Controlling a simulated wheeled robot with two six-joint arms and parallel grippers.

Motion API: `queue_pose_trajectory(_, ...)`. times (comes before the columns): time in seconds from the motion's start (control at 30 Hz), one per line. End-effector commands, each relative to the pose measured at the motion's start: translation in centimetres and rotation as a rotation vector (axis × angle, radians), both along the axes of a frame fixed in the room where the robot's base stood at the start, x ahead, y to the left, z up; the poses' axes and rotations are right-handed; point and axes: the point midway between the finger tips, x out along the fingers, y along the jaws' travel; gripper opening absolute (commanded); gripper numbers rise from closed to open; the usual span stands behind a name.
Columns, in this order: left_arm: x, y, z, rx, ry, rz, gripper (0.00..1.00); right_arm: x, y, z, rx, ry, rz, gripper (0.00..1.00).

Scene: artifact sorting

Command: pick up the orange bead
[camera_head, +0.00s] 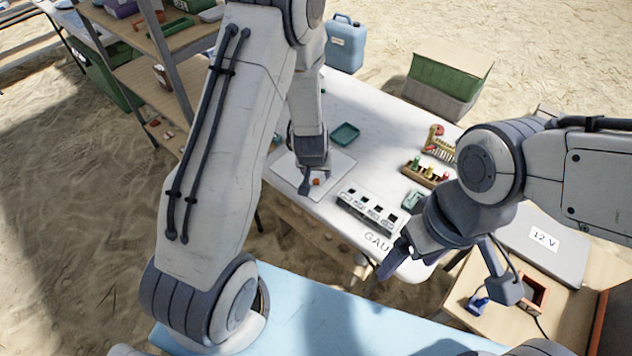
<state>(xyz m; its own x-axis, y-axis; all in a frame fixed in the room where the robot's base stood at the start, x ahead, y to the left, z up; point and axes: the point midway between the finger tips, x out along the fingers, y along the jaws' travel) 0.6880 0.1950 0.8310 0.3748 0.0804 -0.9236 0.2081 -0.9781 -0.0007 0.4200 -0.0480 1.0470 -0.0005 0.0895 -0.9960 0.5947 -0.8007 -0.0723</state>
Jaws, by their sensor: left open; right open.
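The orange bead (316,182) is a small orange piece on a pale flat mat (338,166) on the white table (352,104). My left gripper (309,184) reaches down over the mat, with the bead right by its fingertips. It is open; whether a finger touches the bead is too small to tell. My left arm hides part of the table's left side. My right gripper (392,262) is open and empty, over the table's near right corner, well away from the bead.
A white slotted box (367,211) stands right of the mat. A green tray (345,134) lies behind it. A rack with coloured pieces (425,173) is further right. A blue jerrycan (345,45) and a green crate (445,85) stand beyond the table. A shelf (150,75) is at left.

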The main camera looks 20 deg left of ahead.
Motion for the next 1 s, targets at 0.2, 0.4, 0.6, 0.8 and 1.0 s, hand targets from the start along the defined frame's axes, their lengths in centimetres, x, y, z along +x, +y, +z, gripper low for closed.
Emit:
queue_pose_trajectory(0.2, 0.4, 0.4, -1.8, -0.001, 0.004, 0.000, 0.61, 0.0, 0.0, 0.0, 0.000, 0.000, 0.000, 0.82)
queue_pose_trajectory(0.4, 1.3, 0.8, -4.5, -0.001, 0.002, 0.001, 0.61, 0.0, 0.0, 0.3, 0.000, 0.000, 0.000, 0.82)
queue_pose_trajectory(0.6, 1.8, 0.9, -5.3, -0.001, 0.000, 0.000, 0.61, 0.0, 0.0, 0.4, 0.000, 0.000, 0.000, 0.82)
queue_pose_trajectory(0.8, 1.8, 0.8, -5.3, -0.001, 0.000, 0.000, 0.46, 0.0, 0.0, 0.3, 0.000, 0.000, 0.000, 0.82)
queue_pose_trajectory(1.0, 1.7, 0.8, -5.3, -0.001, 0.001, 0.000, 0.00, 0.0, 0.0, 0.3, 0.000, 0.000, 0.000, 0.82)
